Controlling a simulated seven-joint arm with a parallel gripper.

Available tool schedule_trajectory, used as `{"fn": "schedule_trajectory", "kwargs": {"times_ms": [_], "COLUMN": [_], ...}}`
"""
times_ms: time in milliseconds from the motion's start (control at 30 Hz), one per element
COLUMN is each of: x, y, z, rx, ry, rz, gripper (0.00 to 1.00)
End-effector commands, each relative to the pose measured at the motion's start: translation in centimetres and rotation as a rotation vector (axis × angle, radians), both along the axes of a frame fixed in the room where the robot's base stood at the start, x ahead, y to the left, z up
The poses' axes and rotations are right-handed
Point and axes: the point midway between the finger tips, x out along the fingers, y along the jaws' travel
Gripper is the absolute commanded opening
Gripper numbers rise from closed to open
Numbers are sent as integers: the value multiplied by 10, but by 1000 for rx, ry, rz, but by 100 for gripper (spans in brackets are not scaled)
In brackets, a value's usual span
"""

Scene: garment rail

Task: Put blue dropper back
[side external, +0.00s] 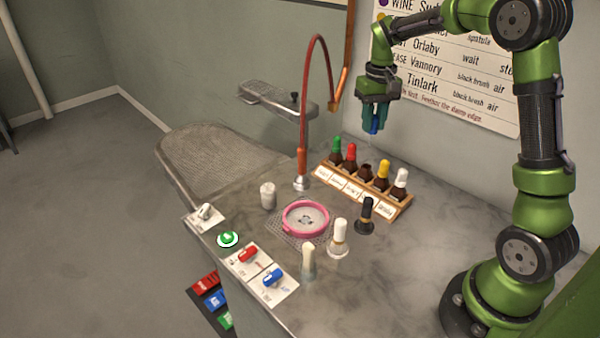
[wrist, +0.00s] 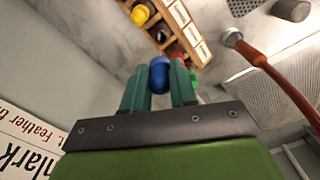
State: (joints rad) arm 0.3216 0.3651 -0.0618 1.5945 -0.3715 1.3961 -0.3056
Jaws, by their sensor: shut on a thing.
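My gripper (side external: 375,112) is shut on the blue dropper (side external: 374,128) and holds it above the wooden bottle rack, apart from it. The dropper's blue bulb (wrist: 159,74) shows between the fingers in the wrist view. Its thin glass tube points down and is faint in the side view. The rack (side external: 400,209) holds a row of brown bottles with green, red, yellow and white tops. The middle bottle (side external: 365,173) has no coloured top and stands open, below the dropper. The rack also shows in the wrist view (wrist: 184,14).
A red hose (side external: 325,75) on a stand rises left of the rack. Red (side external: 248,254) and blue (side external: 273,277) switches lie at the table edge.

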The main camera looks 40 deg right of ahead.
Motion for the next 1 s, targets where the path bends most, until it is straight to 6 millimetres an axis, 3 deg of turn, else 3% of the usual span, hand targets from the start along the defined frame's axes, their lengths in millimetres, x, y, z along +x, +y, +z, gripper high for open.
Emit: {"fn": "schedule_trajectory", "kwargs": {"times_ms": [600,1000], "x": [0,0], "y": [2,2], "z": [-41,-47], "rx": [-1,-1], "ry": [5,4], "rz": [32,31], "gripper": [0,0]}}
